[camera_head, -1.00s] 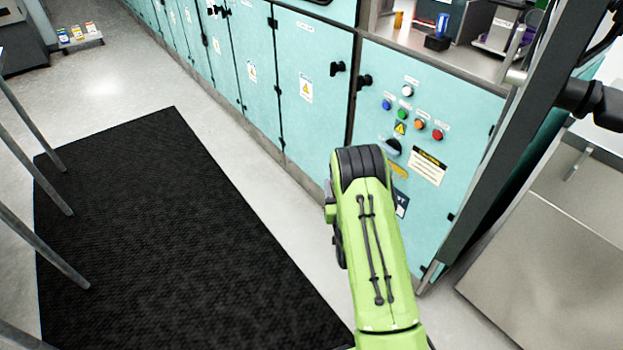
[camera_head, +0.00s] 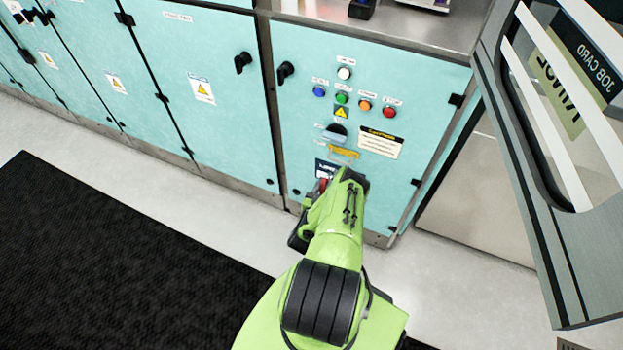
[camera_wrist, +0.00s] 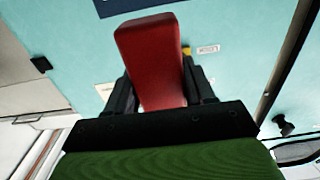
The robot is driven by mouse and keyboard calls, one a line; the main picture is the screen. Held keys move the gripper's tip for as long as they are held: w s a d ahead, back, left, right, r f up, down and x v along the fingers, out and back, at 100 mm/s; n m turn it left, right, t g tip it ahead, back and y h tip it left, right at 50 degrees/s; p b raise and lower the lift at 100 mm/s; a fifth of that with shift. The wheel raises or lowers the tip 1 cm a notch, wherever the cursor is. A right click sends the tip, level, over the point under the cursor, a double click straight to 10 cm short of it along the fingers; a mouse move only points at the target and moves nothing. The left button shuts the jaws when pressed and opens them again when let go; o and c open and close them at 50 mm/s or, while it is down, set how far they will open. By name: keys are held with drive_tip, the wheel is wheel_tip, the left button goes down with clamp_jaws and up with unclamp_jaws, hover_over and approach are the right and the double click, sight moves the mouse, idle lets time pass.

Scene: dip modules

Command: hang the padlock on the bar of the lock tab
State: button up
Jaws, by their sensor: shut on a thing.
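My gripper (camera_wrist: 163,86) is shut on a red padlock (camera_wrist: 150,50), whose body fills the space between the dark fingers in the wrist view. The padlock's shackle is not visible there. In the head view only a small red patch of the padlock (camera_head: 323,185) shows beside my green wrist, low in front of the teal cabinet door. Above it on that door are a dark rotary handle (camera_head: 335,132) and a yellow piece (camera_head: 344,152). I cannot tell for sure which part is the lock tab, and its bar is not distinguishable. The padlock appears apart from the handle.
The door carries several coloured buttons (camera_head: 341,98) and a caution label (camera_head: 380,142). A grey-framed board with a job card (camera_head: 565,80) stands close on the right. A black mat (camera_head: 90,260) lies on the floor at left. Open floor lies before the cabinets.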

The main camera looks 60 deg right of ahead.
drive_tip(key=shift+d+f+b, duration=0.2)
drive_tip(key=shift+d+b, duration=0.15)
drive_tip(key=shift+b, duration=0.45)
drive_tip(key=d+b, duration=0.5)
drive_tip(key=w+d+b, duration=0.1)
drive_tip(key=d+b, duration=0.2)
drive_tip(key=shift+w, duration=0.1)
drive_tip(key=shift+f+b, duration=0.3)
drive_tip(key=shift+f, duration=0.25)
drive_tip(key=o, duration=1.2)
drive_tip(key=shift+f, duration=0.1)
